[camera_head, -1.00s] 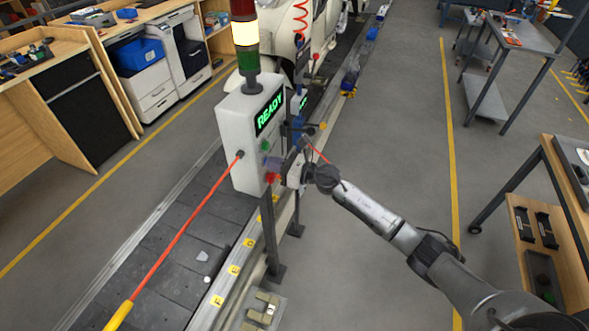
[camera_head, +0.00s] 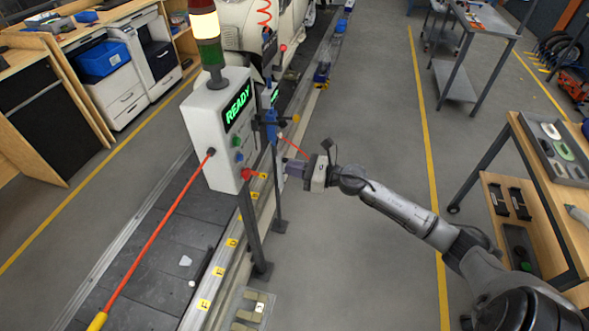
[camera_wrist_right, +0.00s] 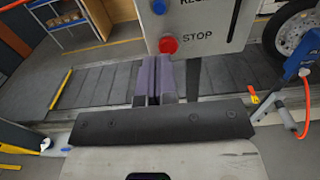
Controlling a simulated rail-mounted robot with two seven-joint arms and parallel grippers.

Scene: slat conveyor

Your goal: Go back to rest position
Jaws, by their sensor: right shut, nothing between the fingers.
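My right gripper (camera_head: 284,168) reaches in from the right in the head view, just right of the white control box (camera_head: 219,130) on its post. The box has a lit READY display, buttons and a red stop button (camera_head: 248,174). In the right wrist view the gripper's two purple fingers (camera_wrist_right: 153,80) are together with nothing between them. They point toward the conveyor, below and left of the STOP button (camera_wrist_right: 168,45), with no contact that I can make out. My left gripper is not in view.
The slat conveyor (camera_head: 148,255) runs behind and below the box. A blue stand (camera_head: 272,130) with a red cord stands close to my right gripper. A workbench (camera_head: 541,165) with trays is at the right. Open grey floor (camera_head: 362,135) lies between.

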